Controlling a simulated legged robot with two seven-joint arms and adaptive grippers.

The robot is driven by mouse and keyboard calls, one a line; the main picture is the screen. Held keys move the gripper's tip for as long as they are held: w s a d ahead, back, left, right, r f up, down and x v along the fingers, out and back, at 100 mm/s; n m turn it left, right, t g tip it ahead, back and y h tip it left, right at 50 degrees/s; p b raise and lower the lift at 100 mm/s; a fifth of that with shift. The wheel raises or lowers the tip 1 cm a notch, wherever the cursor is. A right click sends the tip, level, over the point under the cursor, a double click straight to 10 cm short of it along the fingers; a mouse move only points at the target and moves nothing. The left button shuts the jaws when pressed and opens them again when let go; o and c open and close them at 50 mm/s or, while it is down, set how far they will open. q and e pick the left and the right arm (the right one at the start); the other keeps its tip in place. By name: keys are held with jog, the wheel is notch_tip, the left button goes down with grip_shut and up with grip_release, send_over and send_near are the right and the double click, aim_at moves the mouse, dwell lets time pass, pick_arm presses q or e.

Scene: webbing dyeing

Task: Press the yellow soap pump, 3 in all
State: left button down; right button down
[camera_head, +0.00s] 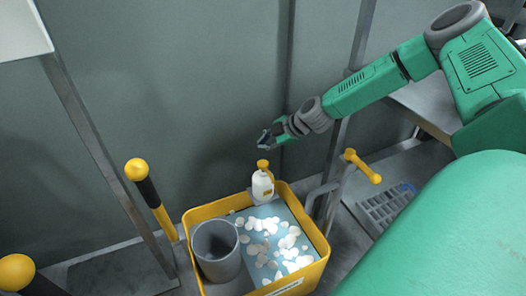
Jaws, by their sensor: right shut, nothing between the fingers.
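The soap pump (262,183) is a white bottle with a yellow head. It stands upright at the back edge of a yellow bin (191,222). My right gripper (264,142) is shut and empty. In the picture it is just above the yellow pump head, with a small gap between them. My left gripper is not in view.
The bin holds a grey cylinder (217,246) and several white round pieces (270,236) on a light blue surface. A grey wall (190,90) is behind.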

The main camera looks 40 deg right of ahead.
notch_tip(320, 180, down, 3)
jog(key=a+m+g+h, duration=0.1)
jog(key=a, duration=0.2)
notch_tip(320, 180, up, 7)
jog(key=m+t+h, duration=0.2)
jog(key=m+h, duration=0.2)
jog(key=m, duration=0.1)
send_over(263, 162)
jog(key=shift+s+f, duration=0.1)
jog(key=shift+f, duration=0.2)
notch_tip(263, 162, down, 7)
jog(key=b, duration=0.6)
jog(key=shift+f+b, duration=0.6)
jog(key=shift+f, duration=0.15)
dwell(0.5)
